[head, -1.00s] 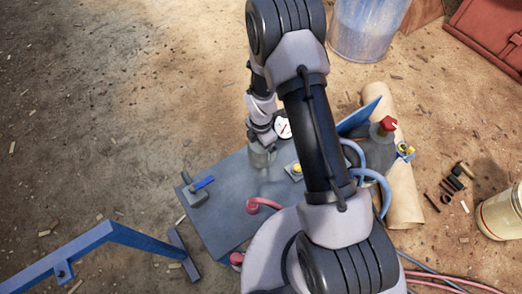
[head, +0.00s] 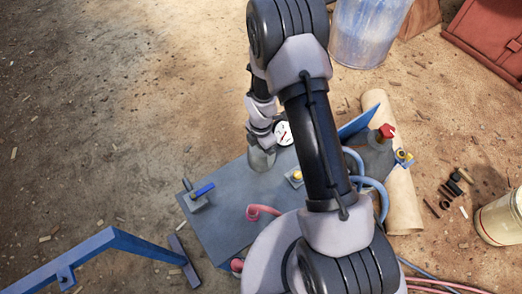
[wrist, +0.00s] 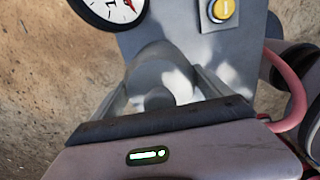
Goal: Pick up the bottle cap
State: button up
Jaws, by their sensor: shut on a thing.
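My gripper (head: 262,158) is over the back left part of the grey panel in the head view. In the wrist view its two pale fingers (wrist: 160,92) are shut on a grey rounded piece, which I take to be the bottle cap (wrist: 157,68). The piece has a smooth round top edge and a darker stub near the palm. Its lower side is hidden by the fingers and the palm edge. I cannot tell whether it touches the panel below.
A red-capped fitting (head: 387,131) stands to the right. A blue frame (head: 130,243) lies front left.

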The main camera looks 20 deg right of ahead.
jog(key=s+d+r+p, duration=0.1)
jog(key=s+d, duration=0.1)
jog(key=s, duration=0.5)
jog(key=s+d+r+p, duration=0.1)
jog(key=s+d+p, duration=0.1)
jog(key=s, duration=0.6)
jog(key=shift+d+r, duration=0.3)
jog(key=shift+d, duration=0.25)
